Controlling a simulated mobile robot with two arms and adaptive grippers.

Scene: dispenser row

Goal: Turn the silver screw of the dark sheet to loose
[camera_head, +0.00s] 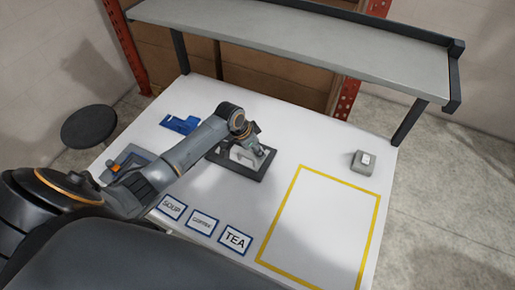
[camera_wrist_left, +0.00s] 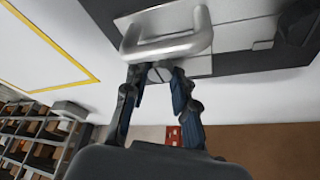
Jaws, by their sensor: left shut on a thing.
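The dark sheet (camera_head: 225,163) lies on the white table, with a pale plate and a silver handle (camera_head: 243,155) on it. In the left wrist view, the dark sheet (camera_wrist_left: 250,64) and the curved silver handle (camera_wrist_left: 168,46) fill the upper part. The silver screw (camera_wrist_left: 160,74) has a slotted head and sits just beside the handle. My left gripper (camera_head: 263,153) is over the right part of the sheet. In the wrist view, its fingertips (camera_wrist_left: 157,73) are shut on the screw from both sides. The screw is partly hidden by them. My right gripper is not in view.
A blue object (camera_head: 180,124) and a grey-blue tray (camera_head: 128,160) lie left. SOUP, COFFEE and TEA labels (camera_head: 236,240) line the front edge. A yellow outlined area (camera_head: 322,225) is empty. A grey box (camera_head: 363,162) stands right. A raised shelf (camera_head: 300,45) spans the back.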

